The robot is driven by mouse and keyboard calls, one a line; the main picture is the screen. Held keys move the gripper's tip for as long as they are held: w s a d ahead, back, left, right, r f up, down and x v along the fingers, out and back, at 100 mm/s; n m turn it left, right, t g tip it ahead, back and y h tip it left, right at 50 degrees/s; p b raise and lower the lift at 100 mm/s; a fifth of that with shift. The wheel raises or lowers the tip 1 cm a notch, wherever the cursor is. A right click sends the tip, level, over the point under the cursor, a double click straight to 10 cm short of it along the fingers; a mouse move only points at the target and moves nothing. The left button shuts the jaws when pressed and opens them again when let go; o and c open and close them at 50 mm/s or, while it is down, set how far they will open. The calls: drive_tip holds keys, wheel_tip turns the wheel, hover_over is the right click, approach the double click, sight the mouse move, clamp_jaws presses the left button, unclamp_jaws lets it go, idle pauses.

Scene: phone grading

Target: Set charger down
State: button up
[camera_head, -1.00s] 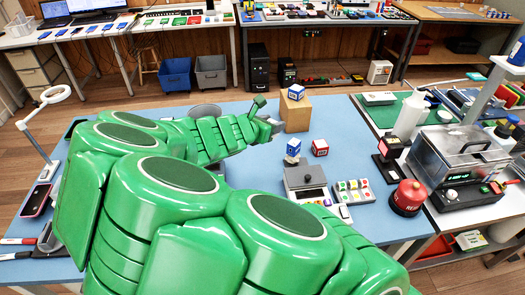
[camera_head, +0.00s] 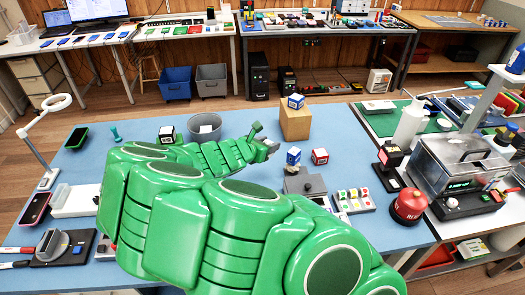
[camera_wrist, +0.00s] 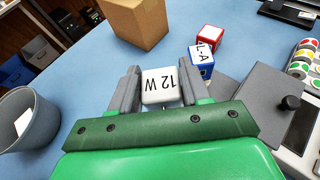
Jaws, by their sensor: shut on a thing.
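The charger is a white block marked "12 W" (camera_wrist: 161,86). In the wrist view it sits between the two grey fingers of my gripper (camera_wrist: 160,92), which is shut on it. Blue table surface shows around and beyond it; I cannot tell whether its underside touches the table. In the head view my gripper (camera_head: 268,149) is over the middle of the blue table (camera_head: 235,170), left of the blue-and-white cube (camera_head: 293,156). The charger is too small to make out clearly there.
A cardboard box (camera_head: 295,124) stands behind my gripper, with a cube on top. A red-and-white cube (camera_head: 320,156) and a grey lidded device (camera_head: 305,185) are to the right. A grey bin (camera_head: 204,127) is to the left. Blue tabletop between bin and box is clear.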

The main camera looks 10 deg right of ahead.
drive_tip(key=shift+w+a+f, duration=0.1)
drive_tip(key=shift+w+f, duration=1.2)
drive_tip(key=shift+w, duration=0.2)
drive_tip(key=shift+w+a+f, duration=0.1)
drive_tip(key=shift+w+f, duration=1.15)
drive_tip(key=shift+w, duration=0.3)
drive_tip(key=shift+w+a+f, duration=0.1)
drive_tip(key=shift+w+f, duration=1.2)
drive_tip(key=shift+w, duration=0.2)
drive_tip(key=shift+f, duration=1.5)
drive_tip(key=shift+f, duration=0.1)
drive_tip(key=o, duration=1.1)
drive_tip(key=shift+s+a+r, duration=0.3)
drive_tip(key=shift+v, duration=5.55)
drive_tip(key=shift+d, duration=0.1)
